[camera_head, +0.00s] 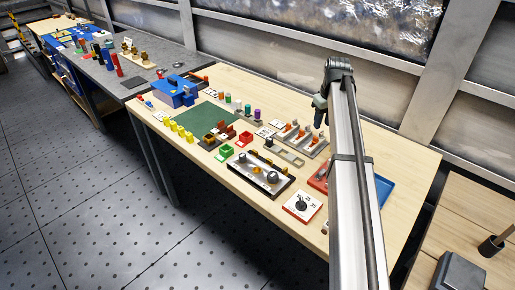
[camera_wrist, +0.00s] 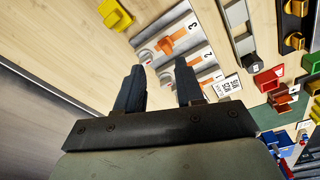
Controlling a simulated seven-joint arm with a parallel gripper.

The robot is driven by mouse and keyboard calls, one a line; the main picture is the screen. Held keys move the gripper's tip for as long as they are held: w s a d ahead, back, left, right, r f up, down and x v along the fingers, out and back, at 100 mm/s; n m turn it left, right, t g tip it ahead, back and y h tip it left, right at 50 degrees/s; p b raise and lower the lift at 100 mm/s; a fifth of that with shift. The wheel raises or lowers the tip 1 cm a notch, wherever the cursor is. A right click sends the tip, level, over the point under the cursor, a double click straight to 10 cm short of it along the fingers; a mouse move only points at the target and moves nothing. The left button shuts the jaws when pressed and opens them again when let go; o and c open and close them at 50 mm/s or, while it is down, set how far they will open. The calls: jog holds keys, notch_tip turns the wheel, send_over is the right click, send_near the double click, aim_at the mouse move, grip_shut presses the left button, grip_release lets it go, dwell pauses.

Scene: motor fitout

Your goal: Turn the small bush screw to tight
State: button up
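My gripper (camera_wrist: 159,68) is open and empty, its two dark fingers apart in the wrist view. Ahead of the fingers is a grey fixture (camera_wrist: 190,18) with white plates numbered 3, 2 and 1. An orange handled screw (camera_wrist: 172,40) sits at number 3; another orange part at number 2 is partly hidden behind the fingers. In the head view the gripper (camera_head: 320,112) hangs above the bench near the fixture's (camera_head: 312,150) back end, where orange parts show. I cannot tell which one is the small bush screw, nor how tight any is.
A printed white label (camera_wrist: 228,89) lies by the fixture. A grey slotted bar (camera_wrist: 238,28), a yellow part (camera_wrist: 115,14), and red (camera_wrist: 268,78) and green bins are nearby. In the head view a dial plate (camera_head: 302,206) and a black tray with knobs stand at the front.

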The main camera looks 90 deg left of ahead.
aim_at(255, 151)
jog(key=s+d+r+n+h, duration=0.1)
jog(key=s+d+r+n, duration=0.15)
jog(key=s, duration=0.95)
jog(key=s+d+r+n, duration=0.1)
jog(key=s+r+n, duration=0.2)
jog(key=s, duration=0.9)
jog(key=shift+m, duration=0.25)
notch_tip(255, 151, down, 14)
jog(key=shift+d+r, duration=0.1)
jog(key=shift+d, duration=0.05)
jog(key=shift+c, duration=0.5)
grip_shut()
